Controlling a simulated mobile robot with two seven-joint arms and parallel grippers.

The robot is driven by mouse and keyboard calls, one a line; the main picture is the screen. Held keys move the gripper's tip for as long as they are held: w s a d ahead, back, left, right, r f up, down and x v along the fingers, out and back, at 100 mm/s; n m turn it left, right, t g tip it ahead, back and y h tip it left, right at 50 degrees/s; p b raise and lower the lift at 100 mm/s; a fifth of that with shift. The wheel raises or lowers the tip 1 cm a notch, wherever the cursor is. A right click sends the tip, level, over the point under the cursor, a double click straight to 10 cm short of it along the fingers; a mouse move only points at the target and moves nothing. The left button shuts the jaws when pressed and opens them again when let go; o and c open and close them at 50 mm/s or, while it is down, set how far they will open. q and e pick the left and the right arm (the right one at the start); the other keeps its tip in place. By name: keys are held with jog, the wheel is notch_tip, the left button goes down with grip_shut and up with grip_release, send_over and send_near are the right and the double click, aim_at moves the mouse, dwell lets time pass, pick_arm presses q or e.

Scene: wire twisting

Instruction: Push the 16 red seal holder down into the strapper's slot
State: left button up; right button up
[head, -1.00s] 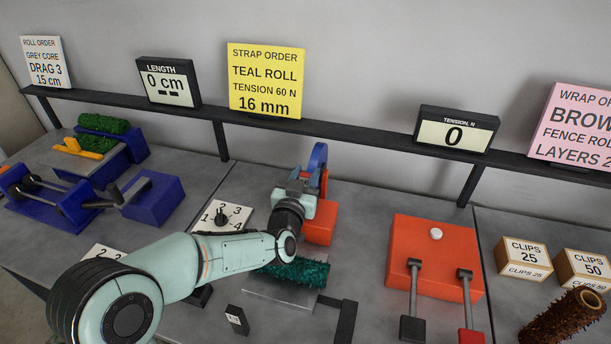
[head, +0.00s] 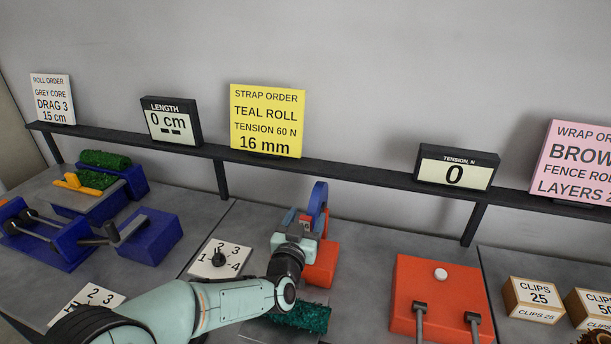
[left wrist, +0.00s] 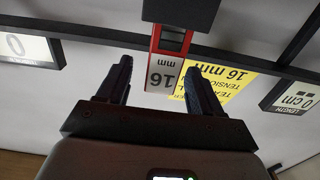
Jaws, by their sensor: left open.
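My left gripper (head: 298,232) is at the strapper, an orange block (head: 322,264) with a blue wheel (head: 318,200). In the left wrist view the left gripper (left wrist: 157,68) is open, with a dark finger on each side. The red seal holder (left wrist: 155,48), with a white "16 mm" label, shows between and beyond the fingertips, nearer the right finger. A dark block (left wrist: 180,12) adjoins the holder at the top of that view. I cannot tell whether a finger touches the holder. My right gripper is out of view.
A teal roll (head: 300,317) lies in front of the strapper, partly behind my arm. A numbered dial plate (head: 232,262) is to its left. A red box with levers (head: 440,290) is to its right. A dark rail (head: 350,173) with signs runs behind.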

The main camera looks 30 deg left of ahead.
pick_arm(q)
notch_tip(320, 180, up, 20)
jog(key=p, duration=0.7)
jog(key=shift+r, duration=0.15)
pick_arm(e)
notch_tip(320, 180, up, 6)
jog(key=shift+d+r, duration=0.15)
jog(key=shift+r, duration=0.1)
